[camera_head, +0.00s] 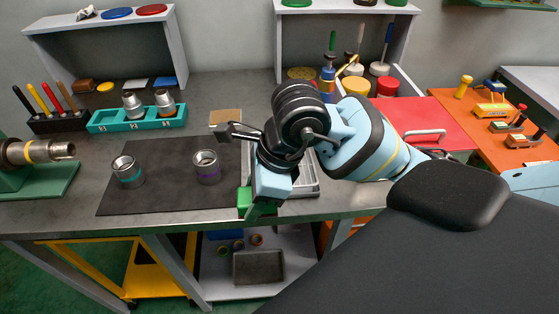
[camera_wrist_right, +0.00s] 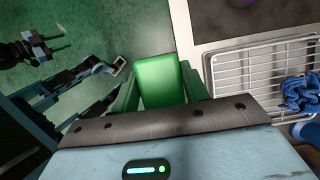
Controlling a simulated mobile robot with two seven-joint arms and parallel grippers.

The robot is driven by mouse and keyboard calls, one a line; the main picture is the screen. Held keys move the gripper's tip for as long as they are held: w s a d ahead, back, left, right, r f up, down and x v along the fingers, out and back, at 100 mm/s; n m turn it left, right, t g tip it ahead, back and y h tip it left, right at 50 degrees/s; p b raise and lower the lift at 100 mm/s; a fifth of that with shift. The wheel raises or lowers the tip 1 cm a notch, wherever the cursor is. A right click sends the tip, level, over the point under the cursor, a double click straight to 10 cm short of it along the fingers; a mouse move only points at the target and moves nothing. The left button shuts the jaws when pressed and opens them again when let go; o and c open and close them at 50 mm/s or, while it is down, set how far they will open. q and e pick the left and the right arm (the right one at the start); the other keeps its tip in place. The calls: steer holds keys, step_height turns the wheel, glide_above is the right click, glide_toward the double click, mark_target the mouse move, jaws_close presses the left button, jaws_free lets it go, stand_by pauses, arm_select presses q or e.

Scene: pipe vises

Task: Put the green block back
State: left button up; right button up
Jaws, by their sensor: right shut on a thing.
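The green block (camera_wrist_right: 160,80) is held between the two fingers of my right gripper (camera_wrist_right: 160,98), with its broad face turned up to the wrist camera. In the head view the right gripper (camera_head: 256,205) hangs at the bench's front edge, and part of the green block (camera_head: 244,199) shows beside its fingers. I cannot tell whether the block touches the bench. In the wrist view the block lies over the border between the green floor and the bench top. Dark, finger-like parts (camera_wrist_right: 95,80), perhaps of my left arm, show at the left; the head view does not show the left gripper.
A grey wire-bottomed tray (camera_wrist_right: 262,85) with a blue cloth (camera_wrist_right: 301,92) is right of the block. A dark mat (camera_head: 150,190) carries two metal cups (camera_head: 207,167). A teal holder (camera_head: 135,121), a small shelf and a red board (camera_head: 440,120) are further back.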

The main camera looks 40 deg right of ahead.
steer(key=w+d, duration=0.2)
steer(key=d, duration=0.2)
steer(key=w+d+f, duration=0.1)
steer(key=w+d, duration=0.5)
steer(key=d, duration=0.1)
steer(key=shift+w+d+f+p, duration=0.15)
steer(key=shift+w+d+p, duration=0.15)
steer(key=shift+p, duration=0.1)
steer(key=shift+f, duration=1.75)
steer(key=shift+f, duration=0.1)
steer(key=shift+f, duration=0.15)
steer(key=o, duration=1)
steer(key=v, duration=1.2)
steer(key=shift+s+r, duration=0.2)
steer(key=shift+r, duration=0.05)
